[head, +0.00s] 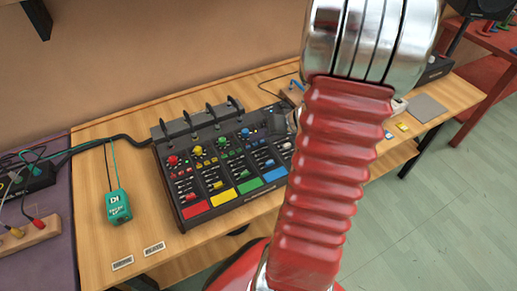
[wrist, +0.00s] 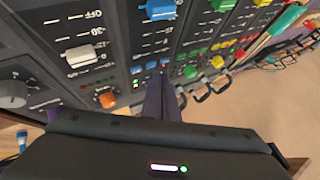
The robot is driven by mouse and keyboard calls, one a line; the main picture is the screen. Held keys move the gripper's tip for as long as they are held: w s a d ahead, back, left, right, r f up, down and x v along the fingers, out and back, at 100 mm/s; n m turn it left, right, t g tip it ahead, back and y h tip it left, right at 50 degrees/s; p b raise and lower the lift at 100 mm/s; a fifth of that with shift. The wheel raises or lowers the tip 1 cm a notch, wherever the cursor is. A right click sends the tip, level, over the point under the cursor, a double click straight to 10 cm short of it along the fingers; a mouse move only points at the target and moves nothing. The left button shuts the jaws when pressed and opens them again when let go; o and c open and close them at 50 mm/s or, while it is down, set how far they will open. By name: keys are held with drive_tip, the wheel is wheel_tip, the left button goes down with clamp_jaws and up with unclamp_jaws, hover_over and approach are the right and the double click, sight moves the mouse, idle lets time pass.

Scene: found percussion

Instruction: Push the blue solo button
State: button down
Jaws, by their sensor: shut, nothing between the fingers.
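The mixer (head: 236,196) stands on the wooden table in the head view, with red, yellow, green and blue channels running left to right. In the wrist view its panel (wrist: 120,50) fills the top, with a blue fader cap (wrist: 160,10). A small blue button (wrist: 137,70) sits below that fader, left of a small red one (wrist: 164,65). Their labels are too small to read. My gripper (wrist: 164,80) is shut and empty, its dark fingertips close to these small buttons. I cannot tell whether they touch. In the head view my arm hides part of the mixer's right side.
An orange knob (wrist: 107,98) and a white fader cap (wrist: 82,55) are left of the fingers. Thin handles (wrist: 200,92) rise along the mixer's back edge. A teal box (head: 118,207) with a cable lies left of the mixer.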

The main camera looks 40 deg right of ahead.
sight(259, 146)
drive_tip(key=shift+f, duration=0.55)
idle(0.8)
drive_tip(key=shift+r, duration=0.6)
wheel_tip(259, 146, up, 6)
idle(1.0)
idle(0.6)
